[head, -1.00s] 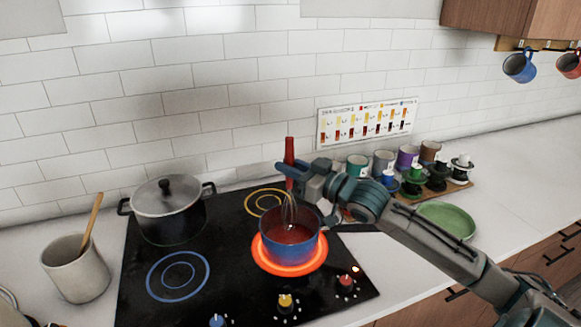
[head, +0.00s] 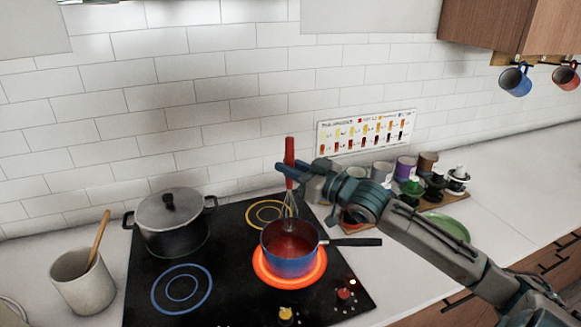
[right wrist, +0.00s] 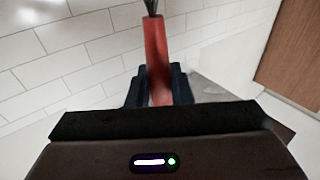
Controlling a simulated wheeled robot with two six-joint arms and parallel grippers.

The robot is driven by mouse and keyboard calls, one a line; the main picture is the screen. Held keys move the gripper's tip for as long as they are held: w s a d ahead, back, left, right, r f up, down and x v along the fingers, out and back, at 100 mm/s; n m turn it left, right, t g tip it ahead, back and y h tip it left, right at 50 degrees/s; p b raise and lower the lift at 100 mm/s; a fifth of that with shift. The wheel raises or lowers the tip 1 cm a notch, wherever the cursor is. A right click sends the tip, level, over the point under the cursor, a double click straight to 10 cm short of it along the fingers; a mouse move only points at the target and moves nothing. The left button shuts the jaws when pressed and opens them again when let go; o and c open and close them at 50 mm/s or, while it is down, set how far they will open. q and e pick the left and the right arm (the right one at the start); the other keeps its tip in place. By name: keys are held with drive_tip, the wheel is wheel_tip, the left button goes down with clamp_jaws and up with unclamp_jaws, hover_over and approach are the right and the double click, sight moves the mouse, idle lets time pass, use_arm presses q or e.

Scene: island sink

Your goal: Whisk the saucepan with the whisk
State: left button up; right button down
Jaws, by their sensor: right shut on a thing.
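The blue saucepan (head: 290,262) holds red sauce and stands on a glowing orange-red burner, its dark handle pointing right. My right gripper (head: 289,172) is shut on the red handle of the whisk (head: 289,150), above the pan. The whisk is upright, with its wire end down at the sauce; how deep the wires reach is hard to tell. In the right wrist view the red whisk handle (right wrist: 156,55) stands between the two dark fingers. My left gripper is not in view.
A lidded black pot (head: 170,225) stands on the cooktop at left. A grey crock (head: 84,282) with a wooden spoon is beside the cooktop. Several cups (head: 405,168) and a green plate (head: 448,225) stand at right. Mugs (head: 515,79) hang from the cabinet.

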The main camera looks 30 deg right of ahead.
drive_tip(key=shift+r, duration=0.1)
idle(0.4)
wheel_tip(320, 180, up, 5)
drive_tip(key=p, duration=0.4)
drive_tip(key=shift+p, duration=0.3)
